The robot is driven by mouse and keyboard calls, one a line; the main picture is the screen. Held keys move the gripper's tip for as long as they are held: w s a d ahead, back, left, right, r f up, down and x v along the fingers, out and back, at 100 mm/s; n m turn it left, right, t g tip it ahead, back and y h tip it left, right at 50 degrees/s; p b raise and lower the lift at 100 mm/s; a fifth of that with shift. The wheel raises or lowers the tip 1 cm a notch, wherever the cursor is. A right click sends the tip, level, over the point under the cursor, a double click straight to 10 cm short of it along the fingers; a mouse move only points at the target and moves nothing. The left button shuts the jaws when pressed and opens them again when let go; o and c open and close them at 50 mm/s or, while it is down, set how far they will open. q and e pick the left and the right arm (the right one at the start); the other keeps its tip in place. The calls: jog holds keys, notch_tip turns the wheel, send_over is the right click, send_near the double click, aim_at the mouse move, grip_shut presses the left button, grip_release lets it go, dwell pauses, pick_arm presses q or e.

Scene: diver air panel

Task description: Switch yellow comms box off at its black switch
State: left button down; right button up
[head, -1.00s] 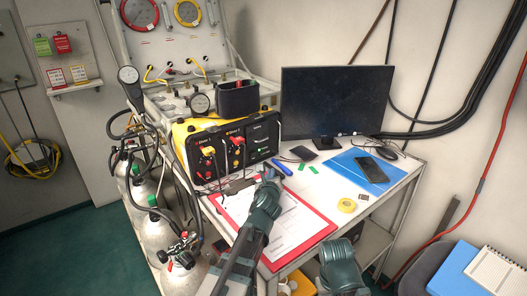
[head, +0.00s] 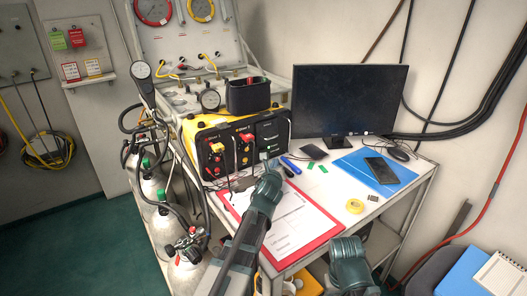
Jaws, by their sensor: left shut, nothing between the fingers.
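The yellow comms box (head: 193,127) stands on the table with its black front panel towards me. The panel carries red and yellow connectors on its left and middle, and a darker section with a small green light at the right. My left gripper (head: 266,164) is shut and empty, close in front of the lower right part of this panel. I cannot tell whether it touches the panel. The black switch is too small to make out, and the gripper may cover it. Of my right arm only a link shows at the bottom; its gripper is out of view.
A black bin (head: 248,95) sits on top of the box. A red clipboard (head: 331,231) lies under my left arm. A monitor (head: 350,98), blue folder (head: 362,165) and yellow tape roll (head: 355,206) are to the right. Gas cylinders (head: 166,228) with hoses stand at the left.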

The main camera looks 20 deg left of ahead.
pick_arm(q)
jog(key=shift+w+a+r, duration=0.15)
jog(key=shift+w+a, duration=0.6)
jog(key=shift+a, duration=0.15)
jog(key=shift+w+a+r, duration=0.1)
jog(key=shift+w+a, duration=0.6)
jog(key=shift+a, duration=0.2)
jog(key=shift+a, duration=0.1)
dwell(0.8)
jog(key=shift+w+a+r+p, duration=0.1)
jog(key=shift+w+a+p, duration=0.15)
jog(key=shift+p, duration=0.05)
jog(key=shift+w+a, duration=0.15)
jog(key=shift+a, duration=0.05)
dwell(0.7)
jog(key=shift+s+d, duration=0.45)
jog(key=shift+d, duration=0.15)
jog(key=shift+s+d+f+b, duration=0.2)
jog(key=shift+s+d, duration=0.6)
jog(key=shift+d, duration=0.2)
jog(key=shift+s+d+f+b, duration=0.2)
jog(key=shift+s+d, duration=0.55)
jog(key=shift+d, duration=0.2)
